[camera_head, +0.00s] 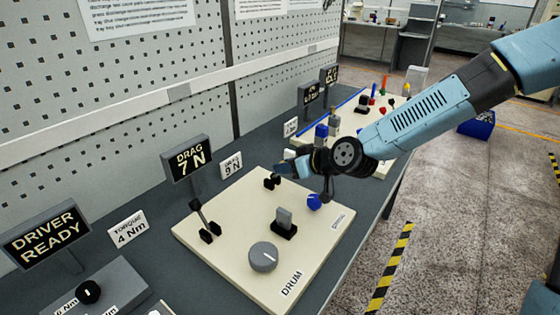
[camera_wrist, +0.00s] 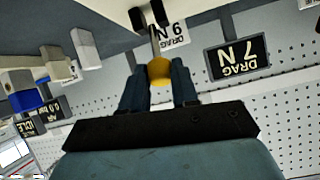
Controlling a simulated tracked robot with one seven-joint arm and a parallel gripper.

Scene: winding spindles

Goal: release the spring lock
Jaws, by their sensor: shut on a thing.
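My gripper (camera_head: 283,168) is over the far edge of the cream DRUM board (camera_head: 215,250), beside a small black bracket (camera_head: 271,182). In the wrist view my gripper (camera_wrist: 158,82) is shut on a yellow knob (camera_wrist: 159,72) at the end of a thin rod. The rod runs to a black mount (camera_wrist: 152,15) at the board. The knob is hidden in the head view. No part is labelled as the spring lock, so I cannot tell for certain that this rod is it.
The board also bears a black lever (camera_head: 200,215), a grey upright block (camera_head: 284,220), a grey dial (camera_head: 263,257) and a blue knob (camera_head: 314,202). Behind stand a display reading DRAG 7 N (camera_head: 187,158) and a card reading 9 N (camera_head: 231,165). Another board with coloured parts lies beyond my arm.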

